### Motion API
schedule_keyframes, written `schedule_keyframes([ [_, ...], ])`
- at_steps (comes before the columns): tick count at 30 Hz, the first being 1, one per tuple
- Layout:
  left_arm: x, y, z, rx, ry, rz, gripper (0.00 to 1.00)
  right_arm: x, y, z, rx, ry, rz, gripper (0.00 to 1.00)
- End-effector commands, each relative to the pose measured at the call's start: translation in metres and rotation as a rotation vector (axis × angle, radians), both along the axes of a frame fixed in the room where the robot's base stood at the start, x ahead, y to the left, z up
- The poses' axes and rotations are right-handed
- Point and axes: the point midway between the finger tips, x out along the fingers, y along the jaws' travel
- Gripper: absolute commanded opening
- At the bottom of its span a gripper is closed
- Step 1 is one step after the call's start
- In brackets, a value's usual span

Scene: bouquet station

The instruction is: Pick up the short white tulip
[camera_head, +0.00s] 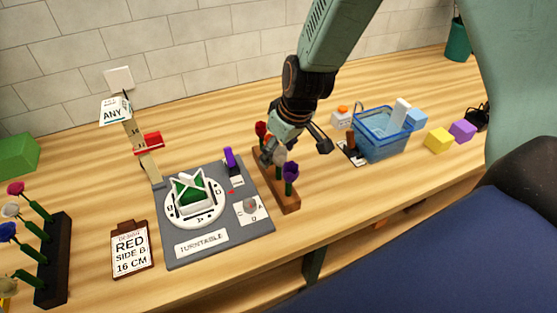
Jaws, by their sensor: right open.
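A white tulip (279,155) stands in the brown wooden rack (289,202), with a red tulip (261,129) behind it and a purple tulip (291,172) in front. My right gripper (298,147) is open and comes down from above at the rack. One finger is close beside the white bloom, and the other sticks out to the right over the table. I cannot tell whether the near finger touches the bloom. The gripper hides part of the rack's far end. My left gripper is not in view.
A grey mat (214,245) with a white turntable (196,211) lies left of the rack. A clipboard (131,249) reads "RED SIDE B 16 CM". A black flower rack (54,261) stands far left. A blue basket (381,138) stands right.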

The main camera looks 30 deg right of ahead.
Motion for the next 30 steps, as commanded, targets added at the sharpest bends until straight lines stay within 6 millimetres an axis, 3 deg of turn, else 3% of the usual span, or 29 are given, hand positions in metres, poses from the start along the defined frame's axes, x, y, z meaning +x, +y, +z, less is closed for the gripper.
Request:
schedule_keyframes([
  [3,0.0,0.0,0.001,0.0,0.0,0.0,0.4,0.001,0.0,0.001,0.0,0.0,0.0,0.62],
  [18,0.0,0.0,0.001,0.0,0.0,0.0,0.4,0.001,0.0,0.001,0.0,0.001,0.0,0.21],
  [26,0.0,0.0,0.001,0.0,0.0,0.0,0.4,0.0,0.0,0.001,0.0,0.001,0.0,0.2],
  [30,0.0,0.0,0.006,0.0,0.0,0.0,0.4,0.001,0.0,0.013,0.001,0.0,0.0,0.2],
])
